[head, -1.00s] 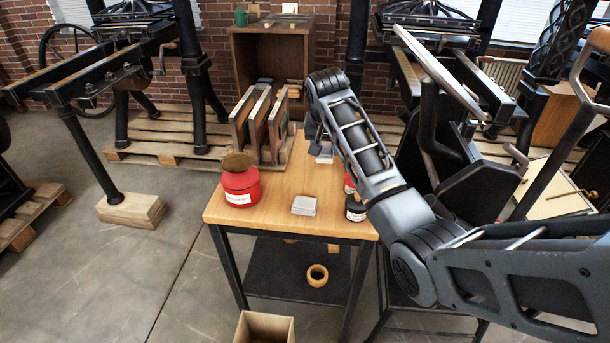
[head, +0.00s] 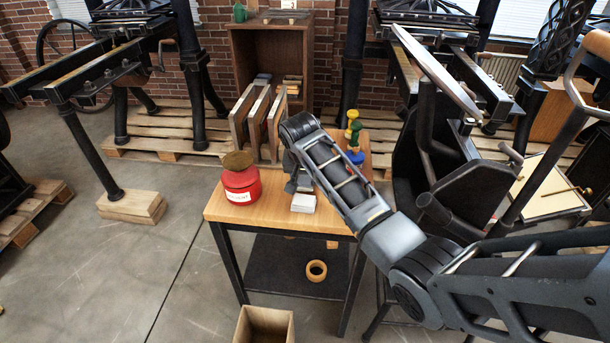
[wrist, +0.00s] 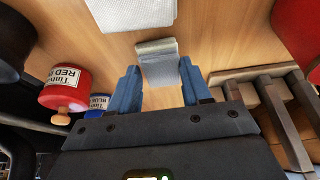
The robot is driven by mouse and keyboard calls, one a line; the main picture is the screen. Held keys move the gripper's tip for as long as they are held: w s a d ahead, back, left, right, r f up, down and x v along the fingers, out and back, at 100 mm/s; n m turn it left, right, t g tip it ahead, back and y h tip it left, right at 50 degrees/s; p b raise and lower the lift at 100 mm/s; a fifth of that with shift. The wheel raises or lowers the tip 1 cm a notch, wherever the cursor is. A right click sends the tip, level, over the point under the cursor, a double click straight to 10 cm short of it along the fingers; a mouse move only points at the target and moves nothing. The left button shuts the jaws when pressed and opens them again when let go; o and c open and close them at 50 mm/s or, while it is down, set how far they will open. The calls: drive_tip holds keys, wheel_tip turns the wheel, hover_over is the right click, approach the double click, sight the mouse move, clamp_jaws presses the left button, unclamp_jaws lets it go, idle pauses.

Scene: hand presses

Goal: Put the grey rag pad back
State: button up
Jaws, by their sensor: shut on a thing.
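My gripper (wrist: 159,84) is shut on the grey rag pad (wrist: 158,64), which sits between its blue fingertips in the wrist view. In the head view my gripper (head: 303,184) is over the wooden table, just behind a pale stack of pads (head: 303,203). The forearm partly covers it there. The stack also shows at the top of the wrist view (wrist: 130,12), beyond the held pad and apart from it. I cannot tell the held pad's exact height over the table.
A red solvent can (head: 241,186) stands left of the stack on the table (head: 262,212). Framed screens (head: 262,118) stand in a rack behind. Ink tins, a red one (wrist: 64,86) and a blue one (wrist: 98,101), stand on the other side. Bare wood lies between.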

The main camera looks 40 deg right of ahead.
drive_tip(key=o, duration=0.9)
drive_tip(key=shift+f, duration=0.1)
drive_tip(key=v, duration=1.2)
